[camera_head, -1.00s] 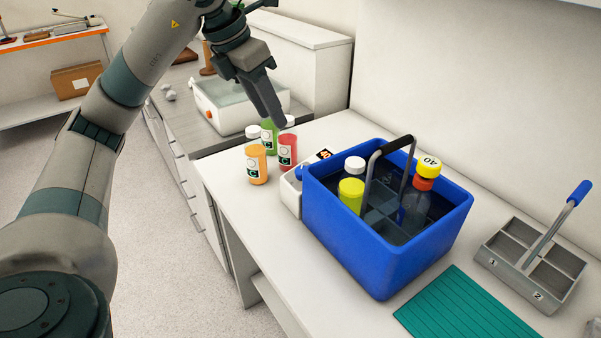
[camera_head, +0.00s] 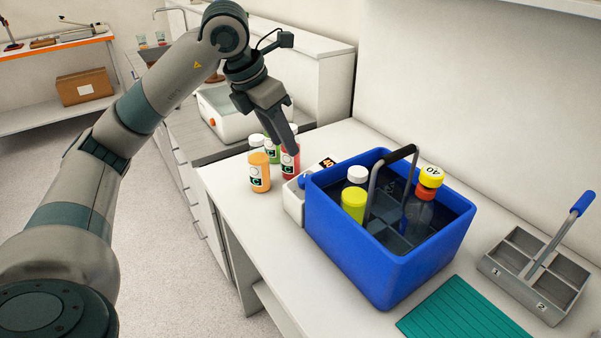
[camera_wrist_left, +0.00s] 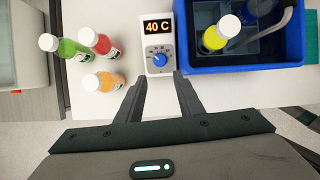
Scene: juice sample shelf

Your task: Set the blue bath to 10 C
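The blue bath (camera_head: 385,255) is an open blue tub on the white bench. Its white control box (camera_head: 293,203) is on its left side. In the left wrist view the box's display (camera_wrist_left: 158,27) reads 40 C, above a blue knob (camera_wrist_left: 160,58) with a dial scale around it. My left gripper (camera_head: 291,148) is above the bench, near the bottles and the box. In the left wrist view its two fingers (camera_wrist_left: 160,80) are apart, with nothing between them, and the knob shows just beyond the tips. My right gripper is not in view.
Orange (camera_head: 259,172), red (camera_head: 290,160) and green bottles (camera_head: 271,152) stand left of the box. The bath holds several bottles and a rack with a raised handle (camera_head: 398,153). A grey divided carrier (camera_head: 530,290) and a green mat (camera_head: 462,312) lie to the right.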

